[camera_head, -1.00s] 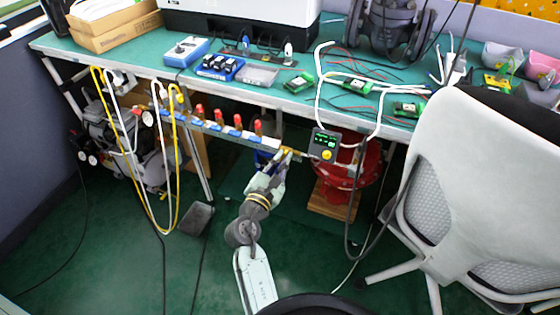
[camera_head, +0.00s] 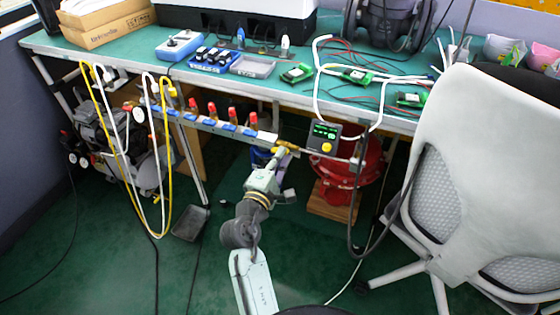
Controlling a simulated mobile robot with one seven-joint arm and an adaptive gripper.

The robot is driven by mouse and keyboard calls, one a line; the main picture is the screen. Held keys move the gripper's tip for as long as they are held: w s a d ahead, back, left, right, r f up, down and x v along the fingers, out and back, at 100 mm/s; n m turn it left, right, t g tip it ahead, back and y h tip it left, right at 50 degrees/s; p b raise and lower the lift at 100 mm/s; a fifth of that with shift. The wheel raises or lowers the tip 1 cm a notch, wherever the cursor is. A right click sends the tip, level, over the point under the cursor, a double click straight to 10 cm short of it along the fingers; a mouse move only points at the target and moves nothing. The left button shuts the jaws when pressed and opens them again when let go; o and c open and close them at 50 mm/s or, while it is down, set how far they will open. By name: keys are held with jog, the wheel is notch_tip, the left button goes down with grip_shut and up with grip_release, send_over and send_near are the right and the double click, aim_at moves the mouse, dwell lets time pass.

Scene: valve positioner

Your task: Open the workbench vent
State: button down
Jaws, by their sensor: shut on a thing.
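A metal air manifold (camera_head: 226,129) with several red-topped and blue fittings runs under the front edge of the workbench (camera_head: 140,75). At its right end is a small yellow vent valve handle (camera_head: 289,147). My gripper (camera_head: 282,153) reaches up from below and is shut on this handle. The fingers are small in the picture and partly cover the handle, so its exact angle is hard to tell. To its right is a dark positioner box (camera_head: 324,138) with a lit green display and a yellow knob.
A red valve body (camera_head: 350,172) on a wooden block stands under the bench, right of my gripper. A white office chair (camera_head: 470,170) fills the right side. Yellow and white hoses (camera_head: 166,190) hang at the left.

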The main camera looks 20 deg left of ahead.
jog(key=shift+w+m+b, duration=0.1)
jog(key=shift+m+b, duration=0.5)
jog(key=shift+m, duration=0.5)
jog(key=c, duration=1.7)
grip_release()
jog(key=shift+f, duration=0.1)
